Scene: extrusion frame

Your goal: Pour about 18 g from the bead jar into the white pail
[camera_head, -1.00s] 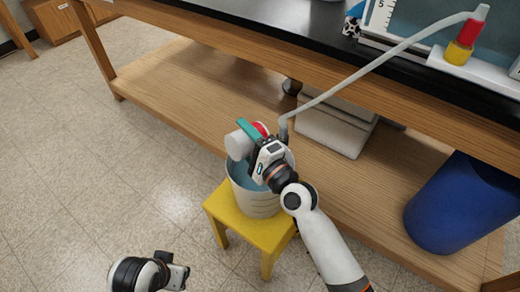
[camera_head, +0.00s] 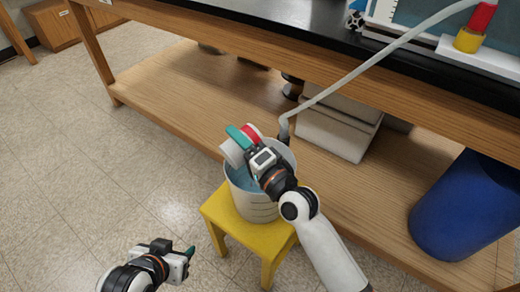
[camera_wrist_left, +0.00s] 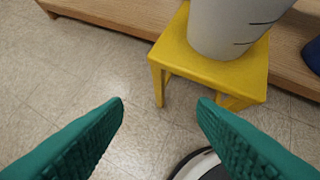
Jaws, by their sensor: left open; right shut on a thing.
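The white pail (camera_head: 257,208) stands on a yellow stool, with something blue visible inside. Its lower part also shows in the left wrist view (camera_wrist_left: 225,28). My right gripper (camera_head: 243,142) is shut on the bead jar (camera_head: 232,153), a pale cylinder with a red part, and holds it tipped over the pail's far left rim. The fingers partly hide the jar; I cannot see its mouth clearly or any beads falling. My left gripper (camera_head: 188,256) is open and empty, low at the front left of the stool. Its teal fingers (camera_wrist_left: 162,105) are spread in the left wrist view.
The yellow stool (camera_head: 222,222) stands against a wooden bench with a low shelf (camera_head: 165,90). A grey hose (camera_head: 350,80) slants from the black benchtop to behind the pail. A blue bin (camera_head: 465,205) stands at right. The floor at left is clear.

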